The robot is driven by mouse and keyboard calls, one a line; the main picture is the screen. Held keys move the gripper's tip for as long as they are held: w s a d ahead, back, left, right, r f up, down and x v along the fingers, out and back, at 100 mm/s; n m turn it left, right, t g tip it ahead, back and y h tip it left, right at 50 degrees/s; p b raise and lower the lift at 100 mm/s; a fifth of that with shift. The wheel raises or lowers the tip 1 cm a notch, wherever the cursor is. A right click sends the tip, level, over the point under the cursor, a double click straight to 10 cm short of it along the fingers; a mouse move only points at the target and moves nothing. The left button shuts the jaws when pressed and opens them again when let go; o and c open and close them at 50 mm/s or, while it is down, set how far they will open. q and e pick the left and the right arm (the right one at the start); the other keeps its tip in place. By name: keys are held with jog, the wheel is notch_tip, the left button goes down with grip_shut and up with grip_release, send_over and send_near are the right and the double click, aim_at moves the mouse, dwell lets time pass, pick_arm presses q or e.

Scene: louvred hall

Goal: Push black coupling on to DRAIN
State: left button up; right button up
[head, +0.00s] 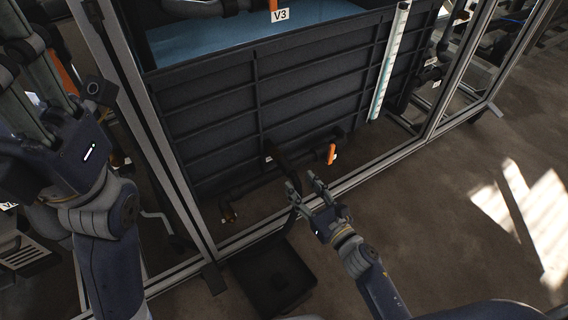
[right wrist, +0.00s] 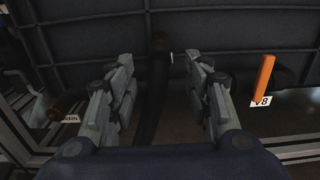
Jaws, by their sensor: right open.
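A black hose (right wrist: 152,98) with a dark end, which looks like the black coupling (right wrist: 159,44), stands between my right fingers in the right wrist view. A small white tag sits beside that end. In the head view the coupling (head: 275,153) is just beyond my right gripper (head: 303,187), which is open around the hose without visibly gripping it. A brass fitting (head: 228,212) low on the tank's left shows in the right wrist view (right wrist: 62,108) beside a small label, too small to read surely; it may be DRAIN. My left gripper (head: 40,85) is at the upper left, fingers partly cut off.
The dark ribbed tank (head: 215,105) labelled V3 stands behind a grey metal frame (head: 345,183). An orange valve handle (head: 332,154) is right of the hose. A black tray (head: 273,277) lies on the floor below. The floor to the right is clear.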

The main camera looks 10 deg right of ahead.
aim_at(291, 174)
jog(key=b+x, duration=0.1)
jog(key=x, duration=0.7)
jog(key=shift+b, duration=0.3)
grip_shut()
